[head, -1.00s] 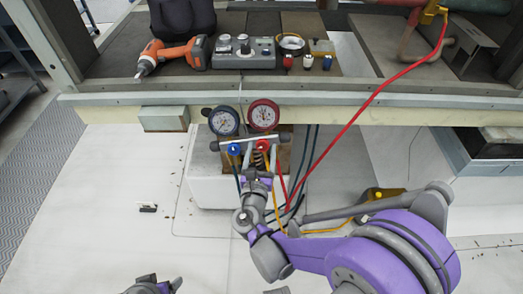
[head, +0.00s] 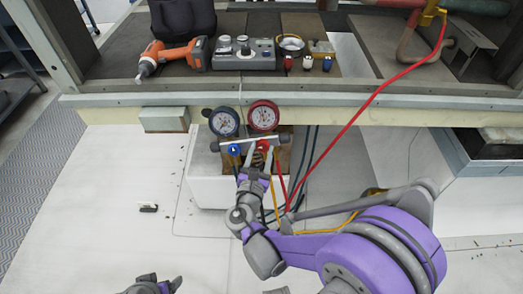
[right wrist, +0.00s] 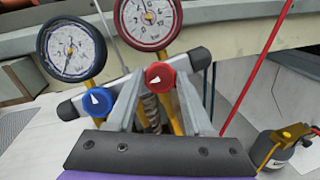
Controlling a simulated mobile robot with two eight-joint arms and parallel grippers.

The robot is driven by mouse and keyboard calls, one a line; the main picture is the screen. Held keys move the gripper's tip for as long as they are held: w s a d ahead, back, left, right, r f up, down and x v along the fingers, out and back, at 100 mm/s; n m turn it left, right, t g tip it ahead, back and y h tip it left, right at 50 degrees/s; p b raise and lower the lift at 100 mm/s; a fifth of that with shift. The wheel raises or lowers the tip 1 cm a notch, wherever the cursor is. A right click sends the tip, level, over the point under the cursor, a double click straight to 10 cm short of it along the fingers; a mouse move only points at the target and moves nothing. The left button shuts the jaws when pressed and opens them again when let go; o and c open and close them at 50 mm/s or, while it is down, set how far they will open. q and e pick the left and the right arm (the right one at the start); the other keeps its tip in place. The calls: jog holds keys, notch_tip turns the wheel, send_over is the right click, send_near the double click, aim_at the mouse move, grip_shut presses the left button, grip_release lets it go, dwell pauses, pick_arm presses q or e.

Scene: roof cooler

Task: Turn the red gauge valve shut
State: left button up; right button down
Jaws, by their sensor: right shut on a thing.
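The red gauge valve (head: 263,146) is a round red knob on the right of the gauge manifold, under the red-rimmed gauge (head: 263,117). In the right wrist view the red knob (right wrist: 160,75) sits between the fingertips of my right gripper (right wrist: 160,82), which is shut on it. A white mark shows on its face. My right gripper (head: 258,160) reaches up to it from below in the head view. The blue knob (head: 234,150) is to its left, under the blue-rimmed gauge (head: 224,122). My left gripper (head: 155,285) is partly cut off at the bottom edge.
Red, yellow and dark hoses run near the manifold; the red hose (head: 352,112) rises to the upper right. An orange drill (head: 172,55) and a grey control box (head: 243,54) lie on the ledge above. White floor (head: 110,200) at left is mostly clear.

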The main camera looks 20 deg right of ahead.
jog(key=m+g, duration=0.1)
jog(key=m, duration=0.1)
jog(key=m+h+p, duration=0.1)
jog(key=m, duration=0.2)
jog(key=shift+a+r+m+g+h, duration=0.1)
jog(key=shift+r+m+g+h, duration=0.05)
jog(key=shift+m+g+h, duration=0.2)
jog(key=m+g+p, duration=0.1)
jog(key=m, duration=0.1)
jog(key=m+g+p, duration=0.1)
jog(key=m, duration=0.2)
jog(key=shift+r, duration=0.1)
jog(key=m+g+p, duration=0.1)
jog(key=m+p, duration=0.1)
jog(key=m, duration=0.2)
jog(key=shift+w+r+m, duration=0.1)
jog(key=shift+m, duration=0.25)
jog(key=shift+m+g+y+p, duration=0.6)
jog(key=shift+m+p, duration=0.35)
jog(key=shift+m, duration=1.05)
jog(key=shift+c, duration=1.5)
grip_release()
